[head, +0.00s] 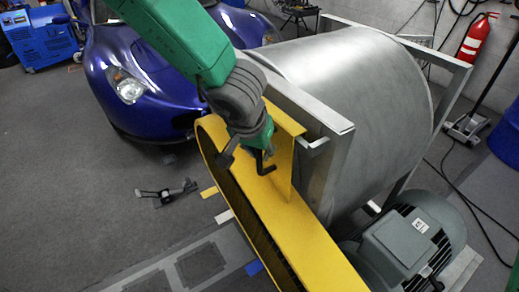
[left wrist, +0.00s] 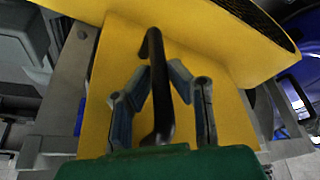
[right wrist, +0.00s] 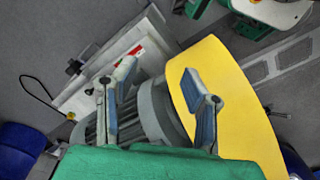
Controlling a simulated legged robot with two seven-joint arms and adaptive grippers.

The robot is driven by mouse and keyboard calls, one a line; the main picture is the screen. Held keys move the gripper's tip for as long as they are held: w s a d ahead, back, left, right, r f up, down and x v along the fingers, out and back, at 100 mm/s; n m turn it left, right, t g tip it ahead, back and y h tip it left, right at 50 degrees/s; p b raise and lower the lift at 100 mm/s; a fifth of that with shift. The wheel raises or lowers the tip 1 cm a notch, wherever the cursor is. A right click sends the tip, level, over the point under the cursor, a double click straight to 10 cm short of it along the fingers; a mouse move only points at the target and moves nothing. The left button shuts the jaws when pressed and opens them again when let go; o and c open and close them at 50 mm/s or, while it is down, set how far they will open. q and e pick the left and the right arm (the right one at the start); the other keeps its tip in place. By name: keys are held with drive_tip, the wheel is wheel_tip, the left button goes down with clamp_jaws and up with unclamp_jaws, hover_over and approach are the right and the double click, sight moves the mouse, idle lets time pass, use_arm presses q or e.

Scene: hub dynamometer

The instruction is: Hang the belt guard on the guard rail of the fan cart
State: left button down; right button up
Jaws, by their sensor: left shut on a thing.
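The belt guard (head: 290,225) is a long yellow shell with a rounded end and an upright flange, reaching from the picture's middle to its bottom edge. My left gripper (head: 248,148) is shut on its black handle (left wrist: 155,95), with a finger on each side in the left wrist view. The fan cart has a grey metal frame (head: 335,165) around a big grey drum. A short grey rail (head: 318,143) sticks out close to the guard's flange; I cannot tell whether they touch. My right gripper (right wrist: 158,78) is open; one finger overlaps the guard (right wrist: 235,110) in view.
A grey motor (head: 415,240) stands at the lower right beside the guard. A blue car (head: 150,85) is behind at the left. A dark tool (head: 167,192) lies on the floor. The grey floor at the left is mostly clear.

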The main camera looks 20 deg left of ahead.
use_arm(q)
drive_tip(key=shift+w+a+f, duration=0.1)
drive_tip(key=shift+a+f, duration=0.05)
drive_tip(key=shift+a, duration=0.2)
drive_tip(key=shift+d, duration=0.25)
drive_tip(key=c, duration=1.4)
unclamp_jaws()
drive_tip(key=shift+d, duration=0.3)
drive_tip(key=shift+s, duration=0.2)
drive_tip(key=shift+a+r, duration=0.3)
drive_tip(key=shift+a, duration=0.05)
drive_tip(key=v, duration=1.1)
drive_tip(key=s+a+f+y, duration=0.15)
drive_tip(key=a+f, duration=0.25)
drive_tip(key=f, duration=0.6)
drive_tip(key=s+a+f+y, duration=0.1)
drive_tip(key=s+a+f, duration=0.25)
drive_tip(key=f, duration=0.65)
drive_tip(key=s+a+f+g, duration=0.1)
drive_tip(key=s+f, duration=0.3)
drive_tip(key=s, duration=0.2)
drive_tip(key=s+a+f+g+h, duration=0.1)
drive_tip(key=s+a+f, duration=0.1)
drive_tip(key=s+f, duration=0.3)
drive_tip(key=s+a+f+g+h, duration=0.1)
drive_tip(key=s+f, duration=0.3)
drive_tip(key=s, duration=0.4)
drive_tip(key=shift+s+a+f+g, duration=0.1)
drive_tip(key=shift+a+f+g, duration=0.05)
drive_tip(key=shift+f+g, duration=0.2)
